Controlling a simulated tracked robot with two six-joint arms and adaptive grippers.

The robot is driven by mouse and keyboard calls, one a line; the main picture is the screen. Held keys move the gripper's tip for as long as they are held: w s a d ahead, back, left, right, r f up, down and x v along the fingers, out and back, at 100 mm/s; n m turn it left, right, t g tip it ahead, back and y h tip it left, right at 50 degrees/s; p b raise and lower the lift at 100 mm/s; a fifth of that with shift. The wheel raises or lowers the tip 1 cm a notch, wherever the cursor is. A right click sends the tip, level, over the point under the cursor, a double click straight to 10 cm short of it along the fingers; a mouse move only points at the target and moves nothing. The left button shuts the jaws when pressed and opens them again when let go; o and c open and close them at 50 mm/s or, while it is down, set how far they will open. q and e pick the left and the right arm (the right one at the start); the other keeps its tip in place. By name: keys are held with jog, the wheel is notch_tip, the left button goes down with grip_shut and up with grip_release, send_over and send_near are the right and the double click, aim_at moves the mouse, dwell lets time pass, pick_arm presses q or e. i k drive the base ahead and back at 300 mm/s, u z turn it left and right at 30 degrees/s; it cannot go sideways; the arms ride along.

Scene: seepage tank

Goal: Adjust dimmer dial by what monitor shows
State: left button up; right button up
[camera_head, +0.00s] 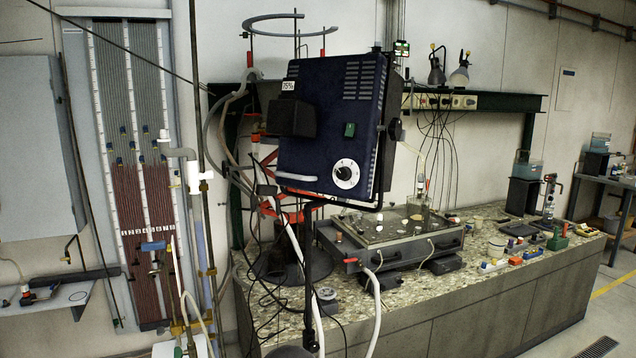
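A dark blue box (325,130) stands tilted on a black stand in the middle of the head view. A round white dial (346,174) with dark markings sits low on its front, with a dark knob at its centre. The dial's setting is too small to read. A green switch (349,130) is above the dial, and a small white label (288,86) is at the upper left. I cannot make out a monitor for certain. A small device with green lights (402,48) is behind the box's upper right. Neither of my grippers is in view.
A stone-topped bench (480,262) carries a shallow tank apparatus (400,240) and several small objects. White hoses and black cables hang around the stand. A tall manometer board (135,150) and upright pipes (195,200) are at the left. Free floor shows at the lower right.

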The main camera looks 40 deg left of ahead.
aim_at(344, 173)
jog(key=u, duration=1.7)
jog(key=i, duration=0.8)
jog(key=u, duration=0.15)
jog(key=k, duration=0.8)
jog(key=u, duration=0.25)
jog(key=i, duration=0.8)
jog(key=z, duration=0.15)
